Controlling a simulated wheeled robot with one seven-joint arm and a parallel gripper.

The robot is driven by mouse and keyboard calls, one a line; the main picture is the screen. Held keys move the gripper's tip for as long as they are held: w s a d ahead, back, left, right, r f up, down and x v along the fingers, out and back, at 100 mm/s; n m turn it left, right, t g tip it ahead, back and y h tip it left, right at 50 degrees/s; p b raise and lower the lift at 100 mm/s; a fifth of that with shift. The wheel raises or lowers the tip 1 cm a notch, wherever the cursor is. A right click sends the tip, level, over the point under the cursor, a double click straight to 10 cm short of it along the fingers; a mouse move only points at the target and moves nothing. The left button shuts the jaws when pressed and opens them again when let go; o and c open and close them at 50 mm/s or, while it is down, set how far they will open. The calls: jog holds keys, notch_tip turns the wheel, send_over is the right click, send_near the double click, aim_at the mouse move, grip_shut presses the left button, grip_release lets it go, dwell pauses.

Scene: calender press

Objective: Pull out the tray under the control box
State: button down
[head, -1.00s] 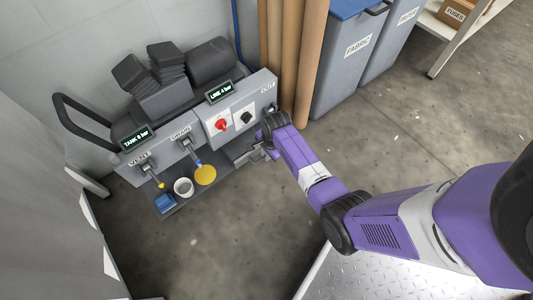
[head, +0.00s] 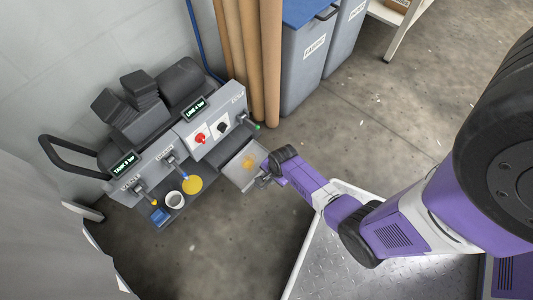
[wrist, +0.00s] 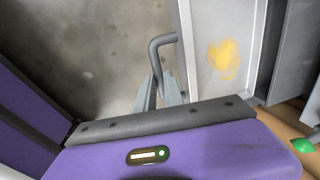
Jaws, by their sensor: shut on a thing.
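The light grey tray (head: 242,165) stands out from under the right part of the control box (head: 205,127) in the head view, with a yellow-orange stain on its bare floor. In the wrist view the tray (wrist: 226,92) fills the upper right, and its grey bar handle (wrist: 161,41) sticks out from its front. My gripper (head: 264,177) is at the tray's front and shut on the handle. In the wrist view my gripper's fingers (wrist: 162,88) reach up to the handle; the exact contact is partly hidden.
A lower shelf holds a white cup (head: 175,200), a yellow disc (head: 192,185) and a blue block (head: 159,217). Brown rolls (head: 250,60) and grey bins (head: 305,65) stand behind. Open floor (head: 225,240) lies in front of the tray. A metal tread plate (head: 345,260) lies nearer.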

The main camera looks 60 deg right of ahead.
jog(key=c, duration=1.5)
grip_release()
jog(key=shift+o, duration=0.2)
jog(key=shift+r, duration=0.1)
notch_tip(320, 180, up, 8)
jog(key=s+p, duration=0.1)
jog(key=p, duration=0.3)
jog(key=shift+s+a+f+p, duration=0.2)
jog(key=shift+f+p, duration=0.05)
jog(key=shift+p, duration=0.05)
